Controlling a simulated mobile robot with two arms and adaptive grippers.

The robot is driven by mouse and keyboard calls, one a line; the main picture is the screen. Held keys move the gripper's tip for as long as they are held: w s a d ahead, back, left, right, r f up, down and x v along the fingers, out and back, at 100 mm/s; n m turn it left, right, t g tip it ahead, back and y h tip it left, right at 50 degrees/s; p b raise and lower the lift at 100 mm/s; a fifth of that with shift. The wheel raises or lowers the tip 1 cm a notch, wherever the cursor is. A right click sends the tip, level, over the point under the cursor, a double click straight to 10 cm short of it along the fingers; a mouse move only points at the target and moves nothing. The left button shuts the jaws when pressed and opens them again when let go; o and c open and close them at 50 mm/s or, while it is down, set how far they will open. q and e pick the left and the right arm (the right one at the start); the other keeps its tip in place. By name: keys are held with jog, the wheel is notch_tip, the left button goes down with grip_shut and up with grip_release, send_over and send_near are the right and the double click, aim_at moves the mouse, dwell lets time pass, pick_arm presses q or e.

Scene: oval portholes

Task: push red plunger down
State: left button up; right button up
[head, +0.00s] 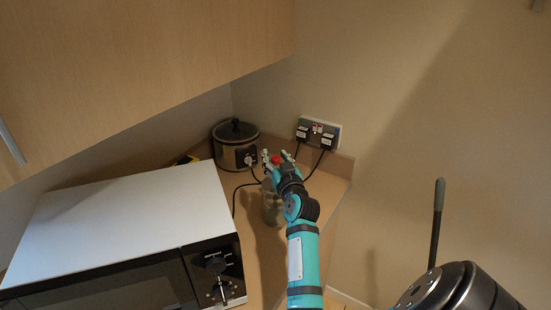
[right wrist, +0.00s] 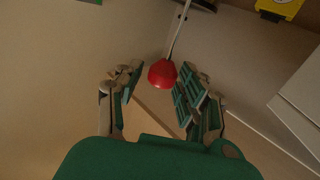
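The red plunger (head: 276,160) shows as a small red knob above the counter in the head view. In the right wrist view it is a red dome (right wrist: 162,73), near the middle of the picture. My right gripper (head: 277,156) is open, with its fingers spread on either side of the red knob. In the right wrist view the fingers (right wrist: 160,82) stand apart with the dome between or just beyond their tips; I cannot tell whether they touch it. A glass jar (head: 271,208) stands on the counter below the gripper, partly hidden by my arm. My left gripper is not in view.
A white-topped microwave (head: 130,220) fills the left of the counter. A slow cooker (head: 235,145) stands behind the gripper. A wall socket (head: 319,131) with black plugs and hanging cords is close by. Cabinets (head: 130,70) overhang at upper left.

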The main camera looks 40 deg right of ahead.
jog(key=shift+w+f, duration=0.1)
jog(key=shift+w, duration=0.05)
jog(key=c, duration=0.4)
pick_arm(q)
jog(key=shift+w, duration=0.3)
pick_arm(e)
grip_shut()
